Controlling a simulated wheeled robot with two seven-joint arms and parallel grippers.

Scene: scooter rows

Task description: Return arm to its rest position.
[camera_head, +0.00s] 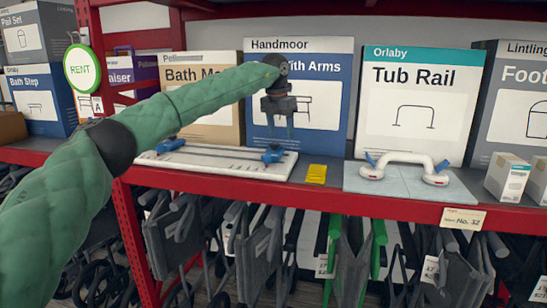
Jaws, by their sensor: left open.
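My left arm, in a green quilted sleeve, comes in from the left and reaches up across the shelf in the head view. My left gripper (279,118) hangs from its end, fingers pointing down, open and empty. It is in front of the blue and white Handmoor box (331,138) and covers part of its label and picture. The fingertips are above the shelf, near the right end of a white board with blue clamps (220,161). My right gripper is not in view.
A yellow block (316,174) lies on the red-edged shelf (330,197). A white grab handle on a grey tile (405,171) and small cartons (508,177) stand to the right. A red upright (126,220) is at left. Folded scooters or walkers crowd below.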

